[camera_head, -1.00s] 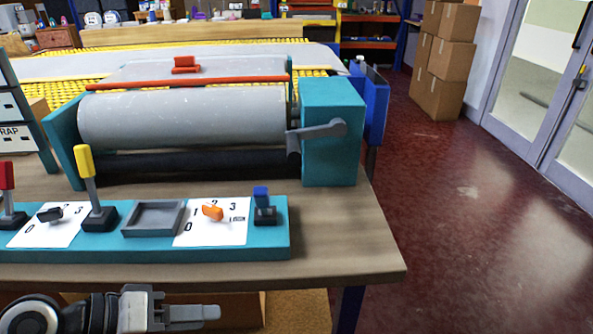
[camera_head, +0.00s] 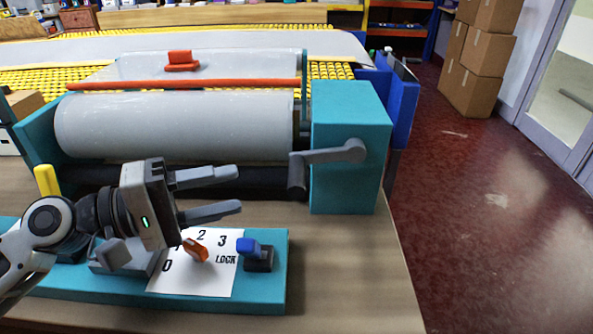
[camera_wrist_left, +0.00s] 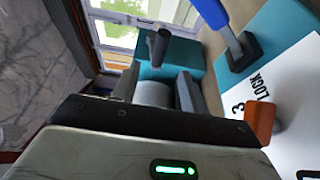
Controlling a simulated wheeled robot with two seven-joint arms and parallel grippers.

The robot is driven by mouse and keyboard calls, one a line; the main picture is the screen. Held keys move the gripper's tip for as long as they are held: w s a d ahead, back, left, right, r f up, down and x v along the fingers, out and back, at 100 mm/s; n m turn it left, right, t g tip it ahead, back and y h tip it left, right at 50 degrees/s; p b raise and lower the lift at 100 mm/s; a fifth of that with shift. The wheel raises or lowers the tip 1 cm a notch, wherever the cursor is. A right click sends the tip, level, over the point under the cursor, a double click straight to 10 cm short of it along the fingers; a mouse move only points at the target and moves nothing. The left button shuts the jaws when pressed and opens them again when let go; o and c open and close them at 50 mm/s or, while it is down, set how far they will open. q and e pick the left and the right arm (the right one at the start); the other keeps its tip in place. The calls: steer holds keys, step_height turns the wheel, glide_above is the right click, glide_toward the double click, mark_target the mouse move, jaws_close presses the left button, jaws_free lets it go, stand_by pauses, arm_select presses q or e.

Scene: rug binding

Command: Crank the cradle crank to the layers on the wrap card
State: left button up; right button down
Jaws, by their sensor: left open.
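The cradle crank (camera_head: 335,155) is a grey arm on the side of a teal housing (camera_head: 345,185), with its handle (camera_head: 297,172) hanging at the left end. My left gripper (camera_head: 240,190) is open and empty, its fingers pointing right toward the handle with a gap between them. In the left wrist view the open fingers (camera_wrist_left: 157,85) show, with a dark handle (camera_wrist_left: 158,45) ahead of them. Of the wrap card, only a white piece (camera_head: 8,142) may show at the left edge, and no marking on it is readable. My right gripper is out of view.
A teal panel (camera_head: 262,295) below my left gripper carries a dial card (camera_head: 215,280) with an orange pointer (camera_head: 195,250) and a blue lever (camera_head: 247,247). A yellow lever (camera_head: 47,180) stands left. The grey roller (camera_head: 180,125) lies behind. Table right of the panel is clear.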

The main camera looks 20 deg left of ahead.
mark_target(295, 170)
arm_select(q)
steer(key=p+x, duration=0.2)
steer(key=x, duration=0.3)
steer(key=p+x, duration=0.2)
steer(key=x, duration=0.3)
steer(key=shift+w+d+r+p, duration=0.1)
steer(key=shift+w+r+p, duration=0.05)
steer(key=shift+p, duration=0.15)
steer(key=shift+w+d, duration=0.15)
steer(key=shift+d, duration=0.1)
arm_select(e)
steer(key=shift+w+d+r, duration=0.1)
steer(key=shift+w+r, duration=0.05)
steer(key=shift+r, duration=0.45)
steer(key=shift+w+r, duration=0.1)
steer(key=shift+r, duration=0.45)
